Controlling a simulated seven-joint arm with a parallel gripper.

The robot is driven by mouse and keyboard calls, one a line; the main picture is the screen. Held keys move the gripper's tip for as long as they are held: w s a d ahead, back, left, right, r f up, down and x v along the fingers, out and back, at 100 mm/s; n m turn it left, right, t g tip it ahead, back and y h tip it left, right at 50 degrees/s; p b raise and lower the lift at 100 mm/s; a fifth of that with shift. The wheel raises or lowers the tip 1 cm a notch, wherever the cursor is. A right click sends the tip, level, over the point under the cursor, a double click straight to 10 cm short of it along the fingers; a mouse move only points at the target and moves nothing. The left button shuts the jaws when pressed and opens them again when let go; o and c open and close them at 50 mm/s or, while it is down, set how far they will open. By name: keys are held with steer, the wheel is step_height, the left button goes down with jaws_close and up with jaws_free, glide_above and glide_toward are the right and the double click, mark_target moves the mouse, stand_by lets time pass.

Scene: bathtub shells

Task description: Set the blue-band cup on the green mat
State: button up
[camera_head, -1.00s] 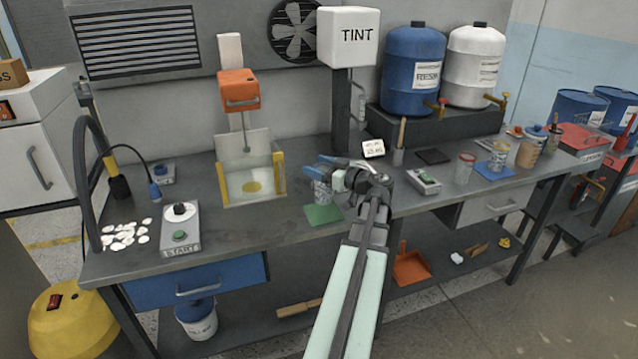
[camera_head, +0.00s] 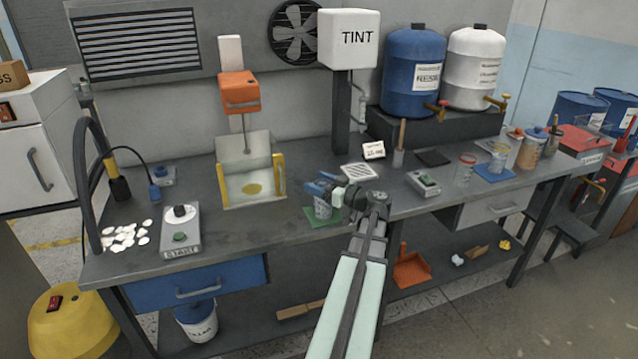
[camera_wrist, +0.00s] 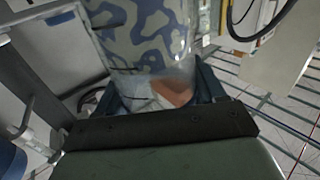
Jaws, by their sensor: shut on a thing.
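My gripper (camera_head: 323,191) is shut on a clear cup with a blue pattern (camera_head: 323,208), which looks like the blue-band cup. The cup is upright at the bench front, over the green mat (camera_head: 312,221). Its base is at or just above the mat; I cannot tell if it touches. In the wrist view the cup (camera_wrist: 150,35) fills the upper middle, between the dark fingers. Its clear lower part shows there, and the mat cannot be made out.
A white slotted grate (camera_head: 359,172) lies behind the gripper. The press (camera_head: 240,92) stands left. A grey button box (camera_head: 422,183), a red-rimmed cup (camera_head: 464,169) and a blue mat (camera_head: 495,173) bearing another cup are right.

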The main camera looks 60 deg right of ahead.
steer(key=o, duration=1.8)
steer(key=shift+c, duration=0.2)
steer(key=shift+r, duration=0.1)
steer(key=s+a, duration=0.2)
steer(key=s, duration=1)
